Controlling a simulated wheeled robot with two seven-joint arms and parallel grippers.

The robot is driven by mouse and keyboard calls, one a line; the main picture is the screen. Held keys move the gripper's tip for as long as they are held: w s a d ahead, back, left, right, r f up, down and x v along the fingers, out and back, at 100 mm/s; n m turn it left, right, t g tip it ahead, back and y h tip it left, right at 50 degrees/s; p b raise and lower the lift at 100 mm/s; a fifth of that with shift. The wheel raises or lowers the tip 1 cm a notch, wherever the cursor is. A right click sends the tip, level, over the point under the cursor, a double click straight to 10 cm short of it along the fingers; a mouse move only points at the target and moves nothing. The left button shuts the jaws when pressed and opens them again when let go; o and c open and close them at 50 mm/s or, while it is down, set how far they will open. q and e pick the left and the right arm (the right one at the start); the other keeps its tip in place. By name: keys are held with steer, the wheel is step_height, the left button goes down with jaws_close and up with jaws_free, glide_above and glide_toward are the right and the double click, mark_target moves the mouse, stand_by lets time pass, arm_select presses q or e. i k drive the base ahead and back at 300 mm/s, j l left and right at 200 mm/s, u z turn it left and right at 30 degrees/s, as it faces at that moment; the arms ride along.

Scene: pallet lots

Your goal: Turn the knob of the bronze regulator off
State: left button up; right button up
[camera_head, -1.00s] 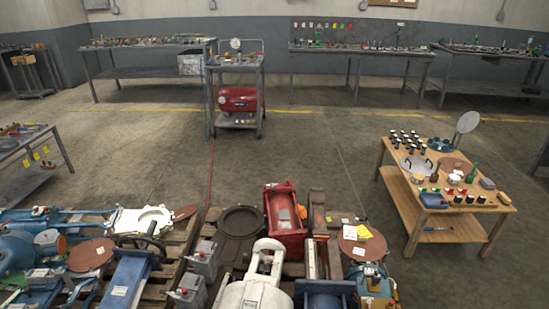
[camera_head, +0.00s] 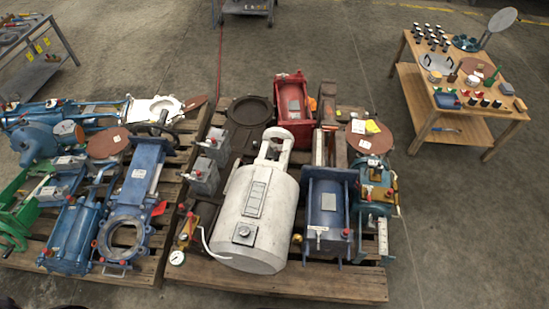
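A small bronze-coloured fitting (camera_head: 186,228) sits at the front left of the right-hand pallet, just left of the white cylinder. A round white-faced gauge (camera_head: 177,258) is beside its near end. This looks like the bronze regulator, but it is too small to be sure, and its knob and the knob's setting cannot be made out. Another brass-coloured part (camera_head: 380,192) shows at the right of the same pallet, on a blue unit. Neither of my grippers is in view.
A large white cylinder (camera_head: 256,215) and a blue box-like actuator (camera_head: 327,215) crowd the right pallet (camera_head: 310,284). Blue valves (camera_head: 130,200) fill the left pallet. A wooden table (camera_head: 455,137) with small goods stands at the right. The floor at lower right is clear.

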mark_target(183, 237)
steer(key=u, duration=1.4)
